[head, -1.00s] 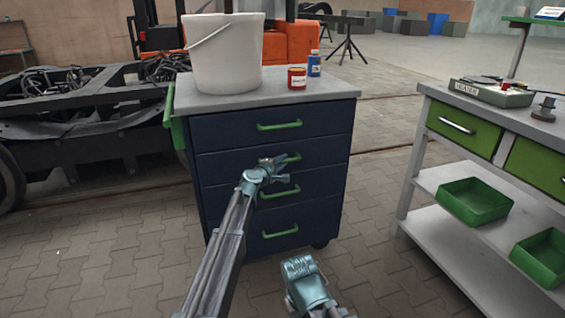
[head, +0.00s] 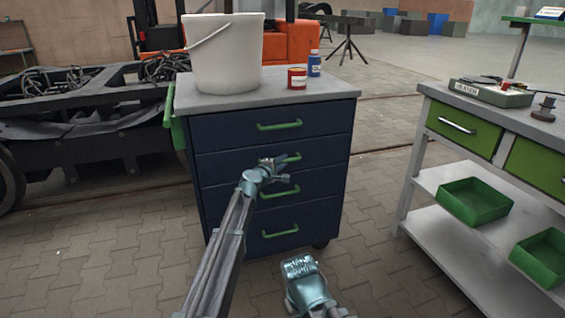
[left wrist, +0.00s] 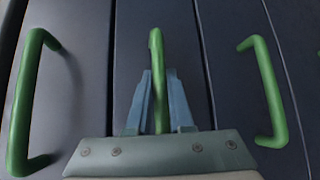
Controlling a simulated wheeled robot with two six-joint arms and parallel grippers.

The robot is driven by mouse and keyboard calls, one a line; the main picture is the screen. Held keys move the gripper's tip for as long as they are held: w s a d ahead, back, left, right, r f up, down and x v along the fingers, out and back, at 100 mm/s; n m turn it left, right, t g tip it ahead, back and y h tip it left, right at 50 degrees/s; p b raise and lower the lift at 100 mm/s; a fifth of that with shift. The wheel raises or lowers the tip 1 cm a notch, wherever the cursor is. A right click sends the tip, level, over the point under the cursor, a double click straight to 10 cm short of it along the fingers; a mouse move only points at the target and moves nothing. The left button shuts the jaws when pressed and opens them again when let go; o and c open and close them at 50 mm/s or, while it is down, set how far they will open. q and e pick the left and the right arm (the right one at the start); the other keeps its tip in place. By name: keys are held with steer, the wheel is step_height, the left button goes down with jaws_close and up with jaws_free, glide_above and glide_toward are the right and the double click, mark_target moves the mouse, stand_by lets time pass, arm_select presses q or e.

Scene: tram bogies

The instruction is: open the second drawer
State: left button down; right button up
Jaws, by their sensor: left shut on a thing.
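A dark blue drawer cabinet (head: 240,210) with several stacked drawers and green bar handles stands ahead. The second drawer (head: 225,165) from the top appears flush with the others. My left gripper (head: 284,168) is at its green handle (head: 293,157). In the left wrist view, the two fingers of my left gripper (left wrist: 157,100) are shut on this handle (left wrist: 156,60), one on each side. Handles of neighbouring drawers show at the left (left wrist: 22,100) and right (left wrist: 270,90) there. My right gripper (head: 298,266) is low in front of the cabinet; its fingers cannot be made out.
A white bucket (head: 225,60), a red can (head: 297,79) and a blue bottle (head: 314,65) stand on the cabinet top. A workbench (head: 500,130) with green drawers and green bins (head: 474,200) is at the right. Paved floor in front of the cabinet is free.

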arm_select(q)
steer(key=s+d, duration=0.4)
steer(key=s, duration=0.8)
steer(key=s+d, duration=0.4)
steer(key=s, duration=0.9)
arm_select(e)
steer(key=shift+s+d, duration=0.15)
steer(key=shift+s, duration=0.4)
steer(key=shift+s+d, duration=0.15)
steer(key=shift+s, duration=0.35)
arm_select(q)
steer(key=shift+s, duration=0.1)
steer(key=c, duration=1.1)
jaws_free()
